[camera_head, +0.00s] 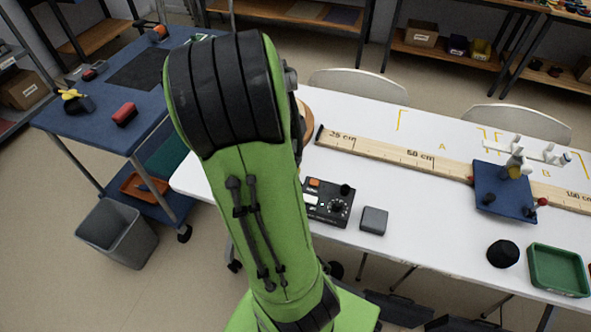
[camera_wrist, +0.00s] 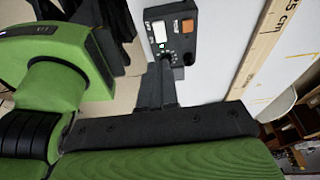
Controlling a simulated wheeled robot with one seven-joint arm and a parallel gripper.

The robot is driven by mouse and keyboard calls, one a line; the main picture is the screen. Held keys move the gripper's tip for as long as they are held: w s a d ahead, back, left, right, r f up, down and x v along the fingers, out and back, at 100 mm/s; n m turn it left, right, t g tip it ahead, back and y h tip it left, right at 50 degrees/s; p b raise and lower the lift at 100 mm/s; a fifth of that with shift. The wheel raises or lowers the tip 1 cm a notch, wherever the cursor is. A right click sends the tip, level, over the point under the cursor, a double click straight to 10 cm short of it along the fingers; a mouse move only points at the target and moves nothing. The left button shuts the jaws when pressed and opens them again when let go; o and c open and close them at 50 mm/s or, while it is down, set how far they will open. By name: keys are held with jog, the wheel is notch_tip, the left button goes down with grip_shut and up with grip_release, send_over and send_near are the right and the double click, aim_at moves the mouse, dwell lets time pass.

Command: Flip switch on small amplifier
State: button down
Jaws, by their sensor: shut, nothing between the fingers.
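A black box with a dial, a white panel and an orange rocker, which looks like the small amplifier (camera_head: 340,208), sits on the white table just right of my arm in the head view. The arm hides part of its left side. In the wrist view the amplifier (camera_wrist: 176,47) is at the top centre, with its orange switch (camera_wrist: 187,26) facing the camera. My gripper (camera_wrist: 163,62) is shut and empty, its fingertips beside the amplifier's lower end in the picture. I cannot tell whether they touch it. My gripper is hidden in the head view.
A small grey box (camera_head: 373,220) stands right of the amplifier. A wooden ruler board (camera_head: 390,152) runs behind it. A blue tray (camera_head: 505,190), a black round thing (camera_head: 503,253) and a green tray (camera_head: 560,270) are farther right. A blue cart (camera_head: 95,135) stands at left.

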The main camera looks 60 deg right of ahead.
jog(key=b, duration=0.4)
send_near(311, 200)
jog(key=x, duration=0.2)
jog(key=w+x, duration=0.1)
jog(key=x, duration=0.2)
jog(key=shift+f, duration=0.25)
jog(key=shift+f+b, duration=0.4)
jog(key=shift+f, duration=0.1)
jog(key=shift+w, duration=0.1)
jog(key=shift+f+g, duration=0.25)
jog(key=shift+g, duration=0.05)
jog(key=shift+r, duration=0.1)
jog(key=shift+s+d+r, duration=0.1)
jog(key=shift+s+r, duration=0.2)
jog(key=shift+s, duration=0.4)
